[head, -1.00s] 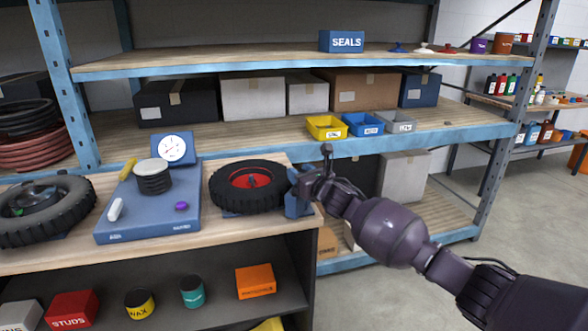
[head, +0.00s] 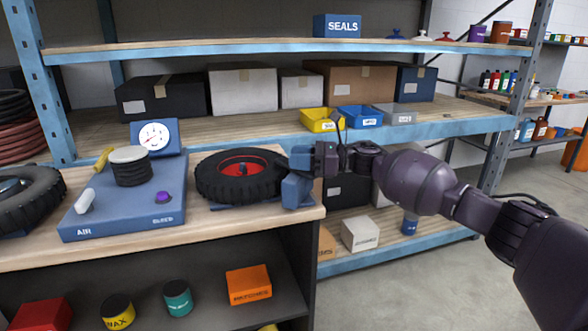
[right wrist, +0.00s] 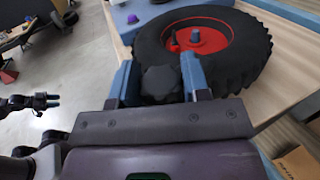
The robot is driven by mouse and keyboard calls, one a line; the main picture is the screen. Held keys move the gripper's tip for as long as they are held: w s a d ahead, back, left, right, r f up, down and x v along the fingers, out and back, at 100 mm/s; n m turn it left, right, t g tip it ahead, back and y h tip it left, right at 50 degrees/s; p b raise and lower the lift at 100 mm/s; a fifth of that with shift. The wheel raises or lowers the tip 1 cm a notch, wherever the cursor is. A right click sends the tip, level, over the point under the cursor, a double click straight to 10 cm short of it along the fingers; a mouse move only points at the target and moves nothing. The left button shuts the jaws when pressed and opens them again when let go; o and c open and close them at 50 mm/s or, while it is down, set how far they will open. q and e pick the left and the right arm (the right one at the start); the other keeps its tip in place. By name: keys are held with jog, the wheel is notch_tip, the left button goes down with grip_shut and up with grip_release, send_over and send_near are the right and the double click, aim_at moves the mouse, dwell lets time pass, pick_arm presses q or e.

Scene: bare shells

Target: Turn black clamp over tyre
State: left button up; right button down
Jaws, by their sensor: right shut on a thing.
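The black clamp (right wrist: 160,84) is a dark lobed knob at the tyre's near edge in the right wrist view. My right gripper (right wrist: 158,80) is shut on it, with a blue finger on each side. In the head view my right gripper (head: 298,175) is at the right side of the tyre (head: 240,178), and its fingers hide the clamp. The black tyre with a red hub lies flat on the bench; it also shows in the right wrist view (right wrist: 258,50). A dark arm end, apparently my left gripper (right wrist: 42,102), is small at the left of the right wrist view.
The wooden bench (head: 225,226) ends just right of the tyre. Left of it are a blue air station (head: 130,215) with a dial (head: 154,135) and another tyre (head: 30,195). Shelves with bins and boxes stand behind. Open floor (head: 400,285) lies at the right.

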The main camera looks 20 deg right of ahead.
jog(key=n+g+y+b, duration=0.1)
jog(key=g+b, duration=0.1)
jog(key=f+n+g+b, duration=0.1)
jog(key=g+b, duration=0.1)
jog(key=shift+w+f+n+y, duration=0.15)
jog(key=shift+n+y, duration=0.25)
jog(key=shift+r+n+g+b, duration=0.2)
jog(key=shift+n+g+b, duration=0.35)
jog(key=shift+g, duration=0.25)
jog(key=shift+r+g+b, duration=0.2)
jog(key=shift+g+b, duration=0.15)
jog(key=shift+g, duration=0.15)
pick_arm(q)
notch_tip(320, 180, down, 6)
jog(key=g, duration=0.1)
jog(key=shift+s+a, duration=0.15)
jog(key=shift+s, duration=0.1)
pick_arm(e)
jog(key=shift+r+n, duration=0.25)
jog(key=shift+n, duration=0.1)
jog(key=shift+r, duration=0.1)
jog(key=c, duration=0.6)
grip_release()
pick_arm(q)
jog(key=shift+s+f, duration=0.1)
jog(key=shift+s, duration=0.05)
